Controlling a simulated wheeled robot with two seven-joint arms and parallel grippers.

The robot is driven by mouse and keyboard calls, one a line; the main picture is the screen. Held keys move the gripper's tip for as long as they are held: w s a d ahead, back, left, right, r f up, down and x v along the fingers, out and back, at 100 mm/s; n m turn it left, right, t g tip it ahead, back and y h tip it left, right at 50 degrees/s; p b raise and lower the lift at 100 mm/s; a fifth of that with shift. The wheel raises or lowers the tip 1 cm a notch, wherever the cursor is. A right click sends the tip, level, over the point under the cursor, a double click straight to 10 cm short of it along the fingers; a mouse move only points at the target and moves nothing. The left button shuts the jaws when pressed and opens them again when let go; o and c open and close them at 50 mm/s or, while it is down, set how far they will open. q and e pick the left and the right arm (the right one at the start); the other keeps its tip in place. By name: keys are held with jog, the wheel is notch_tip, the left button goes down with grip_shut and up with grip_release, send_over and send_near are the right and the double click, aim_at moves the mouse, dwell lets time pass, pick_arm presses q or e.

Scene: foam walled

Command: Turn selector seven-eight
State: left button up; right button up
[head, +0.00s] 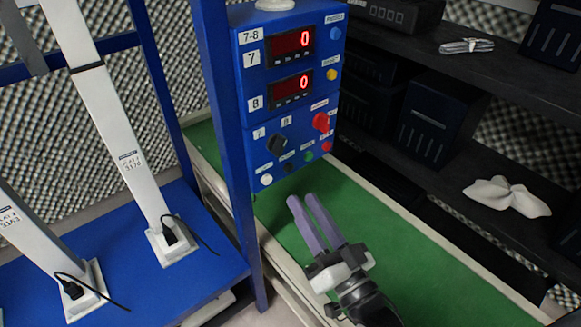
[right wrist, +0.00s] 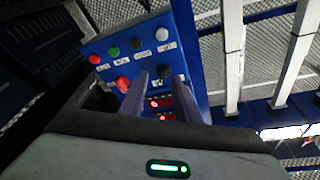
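The blue control panel (head: 290,100) carries a black selector knob (head: 277,143), with labels 7 and 8 above it. The knob's pointer looks tilted, but I cannot read its exact setting. In the right wrist view the panel appears upside down, and the dark selector (right wrist: 163,72) shows between the finger ends. My right gripper (head: 301,199) is below and in front of the panel over the green surface. Its two fingers are slightly apart, empty, and clear of the knob. My left gripper is not in view.
A red knob (head: 321,122) sits right of the selector, with several small buttons below. Two red displays (head: 292,42) above read 0. A blue post (head: 229,130) stands close on the panel's left. Dark shelves (head: 480,70) are at right. The green surface (head: 400,260) is clear.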

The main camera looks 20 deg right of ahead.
aim_at(282, 149)
jog(key=shift+m+t, duration=0.4)
jog(key=shift+t, duration=0.2)
jog(key=x, duration=0.3)
jog(key=r+x, duration=0.1)
jog(key=x, duration=0.3)
jog(key=r+x, duration=0.1)
jog(key=x, duration=0.3)
jog(key=shift+s+d, duration=0.25)
jog(key=shift+s, duration=0.05)
grip_shut()
